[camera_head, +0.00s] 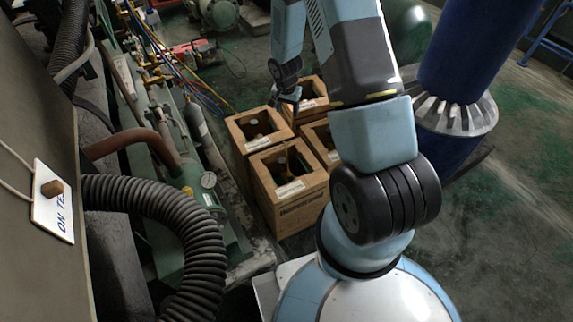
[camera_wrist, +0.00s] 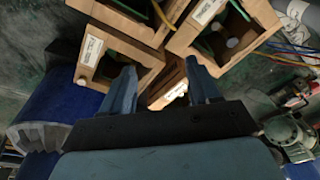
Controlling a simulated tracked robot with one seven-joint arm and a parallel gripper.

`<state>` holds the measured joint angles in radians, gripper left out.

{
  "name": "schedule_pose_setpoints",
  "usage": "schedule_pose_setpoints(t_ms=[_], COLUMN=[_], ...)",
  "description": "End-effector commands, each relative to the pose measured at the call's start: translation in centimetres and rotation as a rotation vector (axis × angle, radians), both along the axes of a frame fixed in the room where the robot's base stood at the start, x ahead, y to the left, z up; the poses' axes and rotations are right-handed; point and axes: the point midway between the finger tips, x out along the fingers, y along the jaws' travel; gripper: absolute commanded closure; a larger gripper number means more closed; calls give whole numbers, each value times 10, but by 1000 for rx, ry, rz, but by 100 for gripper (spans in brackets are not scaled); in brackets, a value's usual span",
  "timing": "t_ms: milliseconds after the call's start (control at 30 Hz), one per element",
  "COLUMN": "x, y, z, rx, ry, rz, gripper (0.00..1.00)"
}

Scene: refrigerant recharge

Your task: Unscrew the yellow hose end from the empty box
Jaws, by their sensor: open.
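Several open-topped wooden boxes stand close together on the floor in the head view. The front box (camera_head: 291,204) has a label on its top rim and something yellowish inside, perhaps the yellow hose end; I cannot tell whether it is screwed on. A second box (camera_head: 240,132) stands behind it to the left, with a round pale top inside. My gripper (camera_head: 290,97) is above the back boxes. In the wrist view my gripper (camera_wrist: 163,84) is open, its two fingers apart with nothing between them. A box (camera_wrist: 262,48) with a round white top inside lies ahead, right of the fingers.
Green pipework with a gauge (camera_head: 208,180) and a ribbed black hose (camera_head: 160,195) runs along the left. A blue column with a grey finned collar (camera_head: 455,114) stands at the right. Coloured hoses (camera_head: 185,70) trail behind the boxes.

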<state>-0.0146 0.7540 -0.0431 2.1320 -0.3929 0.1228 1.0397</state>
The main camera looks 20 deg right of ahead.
Motion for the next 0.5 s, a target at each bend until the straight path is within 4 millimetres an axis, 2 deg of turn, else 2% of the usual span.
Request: schedule_pose_setpoints(t_ms=[33, 100, 267, 500], x=[-3, -6, -19, -47], y=[1, 2, 5, 10], z=[-21, -46, -104, -184], rx=[5, 13, 33, 65], ry=[15, 27, 56, 102], rz=[-11, -29, -72, -135], gripper=[39, 39, 39, 39])
